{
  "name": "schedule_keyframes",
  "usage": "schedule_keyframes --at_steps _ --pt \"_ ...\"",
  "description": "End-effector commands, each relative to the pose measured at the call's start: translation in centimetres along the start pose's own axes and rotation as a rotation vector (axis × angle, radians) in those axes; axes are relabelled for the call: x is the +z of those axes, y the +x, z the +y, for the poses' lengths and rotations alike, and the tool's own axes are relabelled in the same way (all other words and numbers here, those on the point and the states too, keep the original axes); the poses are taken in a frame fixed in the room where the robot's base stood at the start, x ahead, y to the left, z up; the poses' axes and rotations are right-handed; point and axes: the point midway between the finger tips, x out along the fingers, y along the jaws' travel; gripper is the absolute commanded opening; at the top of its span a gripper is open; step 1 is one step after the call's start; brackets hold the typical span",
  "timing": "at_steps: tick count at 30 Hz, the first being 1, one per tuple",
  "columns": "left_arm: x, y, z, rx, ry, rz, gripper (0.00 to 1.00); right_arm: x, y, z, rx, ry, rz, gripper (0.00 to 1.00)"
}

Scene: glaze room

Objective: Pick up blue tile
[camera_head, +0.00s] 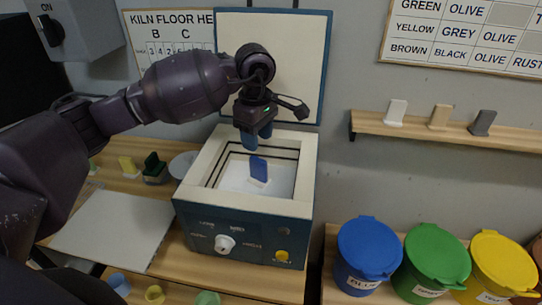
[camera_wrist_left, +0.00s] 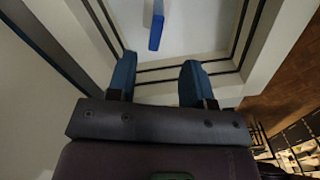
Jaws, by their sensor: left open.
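The blue tile (camera_head: 258,168) stands upright on a small light base on the white floor of the open kiln (camera_head: 308,165). In the left wrist view the blue tile (camera_wrist_left: 156,28) shows beyond the fingers, near the top edge and a little left of the middle. My left gripper (camera_head: 257,142) is open and empty, above the kiln opening and higher than the tile. Its two blue fingers (camera_wrist_left: 158,80) are apart, with the tile clear of them in the wrist view. My right gripper is not in view.
The raised kiln lid (camera_head: 300,60) stands behind. A shelf (camera_head: 370,124) with several tiles and blue (camera_head: 368,250), green (camera_head: 432,262) and yellow (camera_head: 500,265) lidded buckets are right.

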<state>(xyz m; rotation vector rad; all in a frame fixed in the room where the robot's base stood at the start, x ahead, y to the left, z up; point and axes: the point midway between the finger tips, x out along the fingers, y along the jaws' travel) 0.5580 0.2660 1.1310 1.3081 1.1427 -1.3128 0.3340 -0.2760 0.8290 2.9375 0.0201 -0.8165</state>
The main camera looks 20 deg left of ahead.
Motion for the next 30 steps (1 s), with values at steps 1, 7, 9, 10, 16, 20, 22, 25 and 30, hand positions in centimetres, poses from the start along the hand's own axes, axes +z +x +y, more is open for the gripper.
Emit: schedule_keyframes --at_steps 1,7,9,10,16,20,22,25,30 --pt "0.0 0.0 0.0 -0.001 0.001 0.001 0.47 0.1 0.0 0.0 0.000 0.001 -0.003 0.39" --pt "0.0 1.7 -0.1 -0.005 0.000 0.001 0.47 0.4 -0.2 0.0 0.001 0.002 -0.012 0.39" --pt "0.0 2.7 -0.1 -0.004 0.002 -0.001 0.47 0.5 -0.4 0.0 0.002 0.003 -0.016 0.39" --pt "0.0 3.2 -0.1 -0.004 0.002 -0.001 0.47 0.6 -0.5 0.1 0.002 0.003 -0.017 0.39" --pt "0.0 5.3 0.0 -0.002 0.000 -0.001 0.47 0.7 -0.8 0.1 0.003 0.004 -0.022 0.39" --pt "0.0 5.9 0.0 -0.002 0.001 0.000 0.47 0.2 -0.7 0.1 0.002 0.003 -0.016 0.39" --pt "-0.1 6.4 0.1 -0.003 0.001 -0.001 0.47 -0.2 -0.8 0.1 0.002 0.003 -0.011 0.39" --pt "-0.2 7.8 0.2 -0.004 -0.001 -0.002 0.47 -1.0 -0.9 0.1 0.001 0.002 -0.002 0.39" --pt "-0.3 9.9 0.3 -0.002 0.000 -0.001 0.47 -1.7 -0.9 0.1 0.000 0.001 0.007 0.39"
